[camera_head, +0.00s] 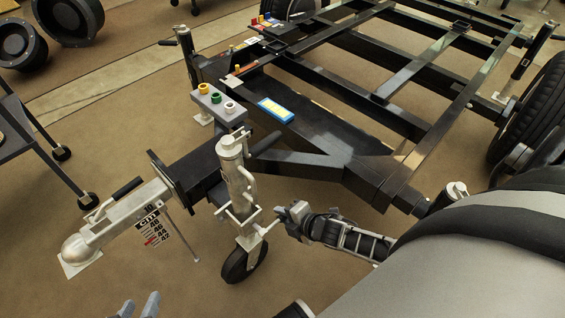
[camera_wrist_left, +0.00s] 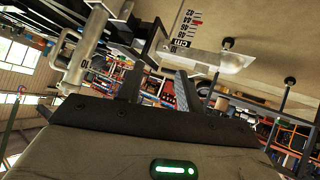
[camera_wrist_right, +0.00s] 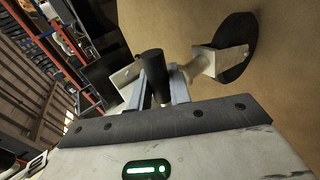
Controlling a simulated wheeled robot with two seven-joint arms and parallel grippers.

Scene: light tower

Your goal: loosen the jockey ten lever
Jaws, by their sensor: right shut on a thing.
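The jockey wheel stands by the trailer's drawbar, with a silver upright tube (camera_head: 238,180) and a black wheel (camera_head: 238,266) on the floor. A silver clamp bracket (camera_head: 226,212) sits low on the tube. My right gripper (camera_head: 285,213) is just right of the tube. In the right wrist view, its fingers (camera_wrist_right: 162,97) are shut on a lever with a dark cylindrical grip (camera_wrist_right: 153,66). The lever is mostly hidden by the gripper in the head view. My left gripper (camera_head: 138,306) is low at the front, its fingers (camera_wrist_left: 158,86) apart and empty.
The silver coupling (camera_head: 105,222) with a printed height scale (camera_head: 155,230) lies left of the jockey wheel. Open floor lies in front.

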